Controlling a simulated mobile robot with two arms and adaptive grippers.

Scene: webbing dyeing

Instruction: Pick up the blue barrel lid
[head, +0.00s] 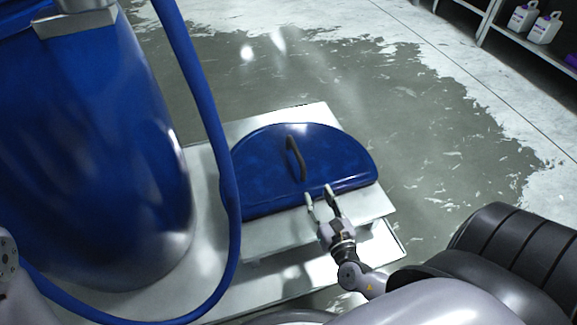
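The blue barrel lid (265,165) is a half-round blue piece with a dark upright handle (295,158) on its top. It lies on a pale metal platform (285,238) in the middle of the head view. My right gripper (320,194) is at the lid's near straight edge, below and right of the handle. Its two fingers are apart with nothing seen gripped between them. I cannot tell whether the fingertips touch the lid. My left gripper does not show.
A large blue barrel (85,160) stands at the left. A blue hose (212,130) hangs between it and the lid. A shelf (545,55) with white jugs (533,22) is at the top right. The wet floor (430,130) behind and right of the platform is clear.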

